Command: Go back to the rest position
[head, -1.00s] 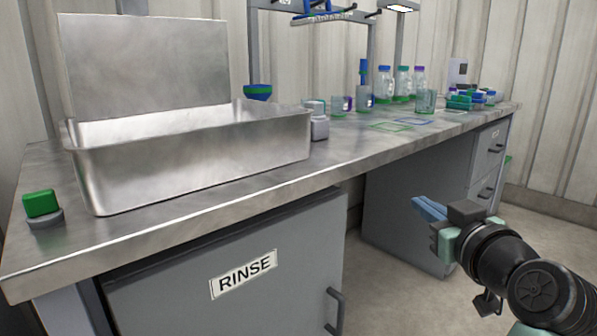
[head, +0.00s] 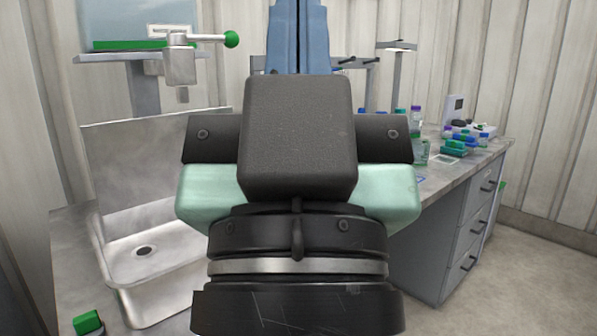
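My gripper (head: 298,38) is raised close in front of the head camera and fills the middle of the view, seen from behind. Its two blue fingers point up and lie side by side with only a thin seam between them, so it looks shut. The fingertips run out at the top edge of the picture. I see nothing held between the visible parts of the fingers. The gripper stands in front of the bench and hides its middle part.
A steel sink (head: 150,215) with a drain is at left, a green button (head: 87,322) at lower left. A tap with a green-knobbed lever (head: 205,40) stands above. Bottles and small blue and green items (head: 468,140) stand on the bench at right, above drawers (head: 470,240). Floor at right is clear.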

